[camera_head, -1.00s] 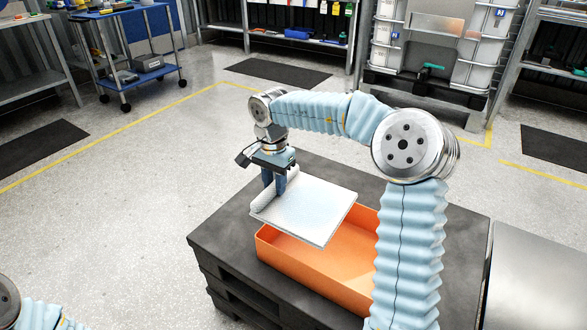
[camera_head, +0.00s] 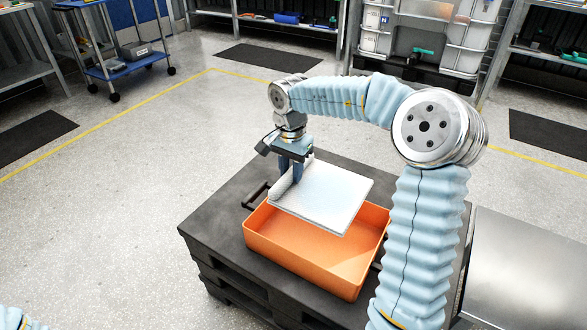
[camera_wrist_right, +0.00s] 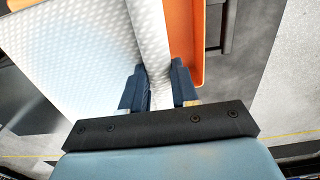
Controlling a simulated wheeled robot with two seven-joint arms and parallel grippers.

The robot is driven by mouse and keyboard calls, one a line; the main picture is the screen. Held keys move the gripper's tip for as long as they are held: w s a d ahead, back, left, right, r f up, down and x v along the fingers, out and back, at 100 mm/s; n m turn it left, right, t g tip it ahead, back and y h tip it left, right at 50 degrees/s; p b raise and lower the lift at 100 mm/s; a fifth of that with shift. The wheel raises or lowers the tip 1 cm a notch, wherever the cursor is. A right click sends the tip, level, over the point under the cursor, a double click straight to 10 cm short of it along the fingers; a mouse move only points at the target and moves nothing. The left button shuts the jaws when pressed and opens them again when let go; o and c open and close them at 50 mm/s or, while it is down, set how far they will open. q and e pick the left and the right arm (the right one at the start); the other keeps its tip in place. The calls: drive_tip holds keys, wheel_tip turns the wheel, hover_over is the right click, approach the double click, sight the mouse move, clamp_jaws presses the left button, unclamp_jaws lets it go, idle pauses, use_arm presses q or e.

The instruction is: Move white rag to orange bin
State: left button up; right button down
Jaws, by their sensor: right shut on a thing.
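The white rag (camera_head: 330,200) is a flat folded cloth with a rolled edge. My right gripper (camera_head: 291,178) is shut on that edge, and the rag sticks out from it over the orange bin (camera_head: 290,255). In the right wrist view the gripper's two dark blue fingers (camera_wrist_right: 160,88) pinch a fold of the white rag (camera_wrist_right: 75,60), and the orange bin's rim (camera_wrist_right: 186,45) shows beside it. The bin is open and shallow, and what I see of its inside is empty. The rag hides its far part. My left gripper is out of view.
The bin stands on a dark pallet-like platform (camera_head: 215,225). A steel surface (camera_head: 525,265) is at the right. A blue cart (camera_head: 130,65) and shelves stand at the back. The floor left of the platform is clear.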

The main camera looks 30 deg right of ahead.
wheel_tip(320, 180, down, 7)
idle(0.8)
drive_tip(key=shift+a+f, duration=0.1)
idle(0.5)
drive_tip(key=shift+f, duration=0.4)
idle(0.4)
drive_tip(key=shift+f, duration=0.7)
drive_tip(key=shift+f, duration=0.15)
drive_tip(key=shift+f, duration=1.45)
drive_tip(key=shift+f, duration=0.15)
